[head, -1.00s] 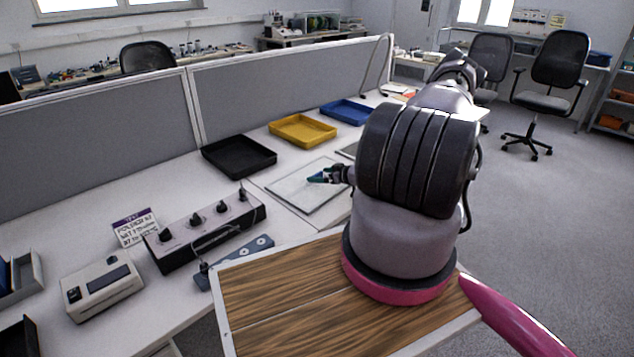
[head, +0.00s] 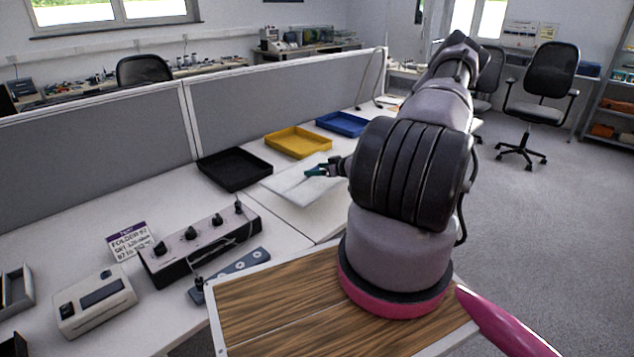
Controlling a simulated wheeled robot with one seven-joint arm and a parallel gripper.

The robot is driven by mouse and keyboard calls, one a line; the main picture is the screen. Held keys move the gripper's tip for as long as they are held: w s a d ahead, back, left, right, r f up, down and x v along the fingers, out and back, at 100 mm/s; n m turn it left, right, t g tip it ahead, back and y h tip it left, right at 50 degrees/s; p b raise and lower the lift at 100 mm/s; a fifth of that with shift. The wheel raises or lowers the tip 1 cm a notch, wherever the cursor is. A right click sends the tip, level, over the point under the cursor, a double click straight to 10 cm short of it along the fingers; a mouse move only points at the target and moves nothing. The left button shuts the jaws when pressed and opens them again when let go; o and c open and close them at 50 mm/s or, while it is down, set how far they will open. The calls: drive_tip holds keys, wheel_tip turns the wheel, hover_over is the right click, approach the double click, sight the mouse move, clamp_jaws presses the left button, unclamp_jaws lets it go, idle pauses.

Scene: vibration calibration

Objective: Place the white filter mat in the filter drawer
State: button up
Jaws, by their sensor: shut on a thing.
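The white filter mat (head: 287,184) is a flat, pale, roughly square sheet right of the black tray, over the white bench. My gripper (head: 317,171), with dark green fingertips, is shut on the mat near its far right side. The mat looks raised a little off the bench, with bare white surface showing below its near edge. My arm hides part of its right side. I cannot pick out the filter drawer for certain in this view.
Black (head: 234,168), yellow (head: 299,142) and blue (head: 343,123) trays stand along the grey partition (head: 290,95). A knobbed control box (head: 203,242), a beige meter (head: 94,300) and a small sign (head: 130,241) stand left. A grey open-topped box (head: 17,291) is at the left edge.

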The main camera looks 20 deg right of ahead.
wheel_tip(320, 180, up, 2)
drive_tip(key=shift+r, duration=0.1)
drive_tip(key=shift+w+a+r, duration=0.1)
drive_tip(key=shift+a+r, duration=0.2)
drive_tip(key=shift+r, duration=0.05)
drive_tip(key=a+r+m+t+h, duration=0.1)
drive_tip(key=a+r+m+h, duration=0.35)
drive_tip(key=a+r, duration=0.85)
drive_tip(key=s+a+r, duration=0.1)
drive_tip(key=s+r, duration=0.1)
drive_tip(key=s, duration=0.4)
drive_tip(key=shift+s+a+r+h, duration=0.25)
drive_tip(key=shift+a+h, duration=0.05)
drive_tip(key=shift+h, duration=0.15)
drive_tip(key=shift+d, duration=0.1)
